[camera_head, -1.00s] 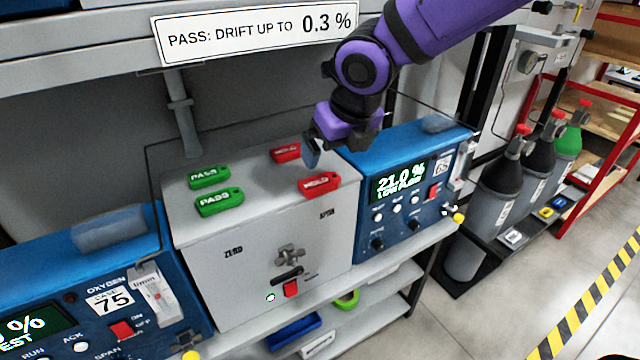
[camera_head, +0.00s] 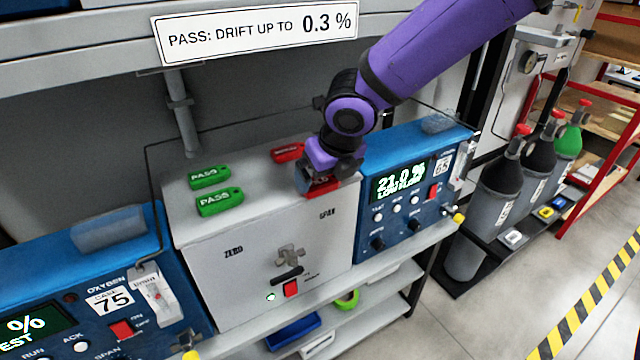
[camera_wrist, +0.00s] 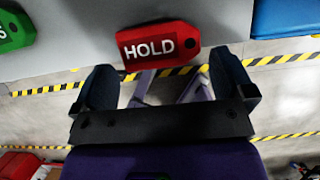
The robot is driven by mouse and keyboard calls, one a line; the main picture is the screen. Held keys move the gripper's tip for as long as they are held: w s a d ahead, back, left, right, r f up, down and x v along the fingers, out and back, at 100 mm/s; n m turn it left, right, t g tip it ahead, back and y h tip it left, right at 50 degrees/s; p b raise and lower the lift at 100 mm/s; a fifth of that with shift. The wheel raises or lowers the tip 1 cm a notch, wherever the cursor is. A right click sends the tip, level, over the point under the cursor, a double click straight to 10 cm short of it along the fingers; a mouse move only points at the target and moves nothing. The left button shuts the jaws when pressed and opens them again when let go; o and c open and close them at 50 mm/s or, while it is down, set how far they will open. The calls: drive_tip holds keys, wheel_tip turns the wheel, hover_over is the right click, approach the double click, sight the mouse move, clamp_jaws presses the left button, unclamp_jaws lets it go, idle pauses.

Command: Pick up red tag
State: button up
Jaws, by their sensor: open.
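A red tag marked HOLD (camera_wrist: 158,46) lies on top of the grey box near its front right edge. In the head view this tag (camera_head: 322,186) is mostly hidden by my gripper (camera_head: 322,184). In the wrist view my gripper (camera_wrist: 165,88) is open, with one finger on either side below the tag and nothing between them. I cannot tell whether a finger touches the tag. A second red tag (camera_head: 288,152) lies farther back on the same box top, partly covered by my gripper.
Two green PASS tags (camera_head: 219,201) lie on the left of the grey box (camera_head: 255,262) top. Blue analysers stand on both sides, the right one (camera_head: 408,195) close to my gripper. A thin dark wire frame rises behind the box. Bottles (camera_head: 490,205) stand at the right.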

drive_tip(key=shift+x, duration=1.25)
drive_tip(key=c, duration=0.6)
drive_tip(key=shift+r, duration=0.15)
drive_tip(key=shift+r, duration=0.85)
drive_tip(key=shift+v, duration=0.95)
drive_tip(key=shift+s+d+r, duration=0.15)
drive_tip(key=shift+s+d, duration=0.6)
drive_tip(key=shift+s, duration=1.3)
drive_tip(key=shift+s+d+r, duration=0.15)
drive_tip(key=shift+s+d, duration=0.65)
drive_tip(key=shift+s, duration=1.2)
drive_tip(key=shift+s+d+r, duration=0.2)
drive_tip(key=shift+s+d, duration=0.55)
drive_tip(key=shift+s, duration=1.3)
